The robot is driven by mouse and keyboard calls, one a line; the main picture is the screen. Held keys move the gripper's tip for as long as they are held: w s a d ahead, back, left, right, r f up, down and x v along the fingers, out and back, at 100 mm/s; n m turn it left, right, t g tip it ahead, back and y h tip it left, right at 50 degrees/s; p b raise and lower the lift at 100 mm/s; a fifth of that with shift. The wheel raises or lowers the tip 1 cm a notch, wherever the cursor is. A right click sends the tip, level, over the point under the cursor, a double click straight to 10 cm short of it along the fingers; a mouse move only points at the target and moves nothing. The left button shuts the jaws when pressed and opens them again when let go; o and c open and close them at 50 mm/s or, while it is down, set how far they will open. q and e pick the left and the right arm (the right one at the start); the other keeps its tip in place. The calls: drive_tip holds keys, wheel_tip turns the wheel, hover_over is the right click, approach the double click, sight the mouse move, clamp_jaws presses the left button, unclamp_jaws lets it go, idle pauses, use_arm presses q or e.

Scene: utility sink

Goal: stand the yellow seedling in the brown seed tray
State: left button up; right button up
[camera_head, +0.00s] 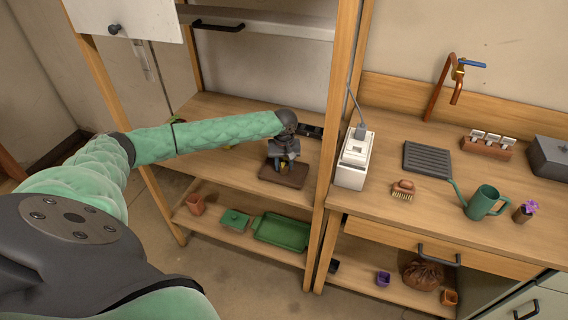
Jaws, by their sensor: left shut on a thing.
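My left gripper (284,160) points down over the brown seed tray (292,182) on the middle shelf. It is shut on the yellow seedling (284,168), of which only a small yellow and dark part shows between and below the fingers. The seedling is at the tray, but I cannot tell whether its base touches it. The gripper and wrist hide the back of the tray. My right gripper is not in view.
A wooden post (335,130) and a white device (354,160) stand right of the tray. The lower shelf holds a green tray (282,232) and a terracotta pot (195,203). Shelf left of the tray is partly free.

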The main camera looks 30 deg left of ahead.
sight(284, 163)
use_arm(q)
drive_tip(key=shift+f, duration=0.1)
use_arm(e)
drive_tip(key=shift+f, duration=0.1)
use_arm(q)
drive_tip(key=o, duration=0.9)
drive_tip(key=shift+o, duration=0.4)
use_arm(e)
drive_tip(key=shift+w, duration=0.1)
use_arm(q)
drive_tip(key=shift+r+b, duration=0.3)
drive_tip(key=shift+r, duration=0.2)
wheel_tip(284, 163, up, 11)
drive_tip(key=b, duration=0.3)
drive_tip(key=shift+r, duration=0.15)
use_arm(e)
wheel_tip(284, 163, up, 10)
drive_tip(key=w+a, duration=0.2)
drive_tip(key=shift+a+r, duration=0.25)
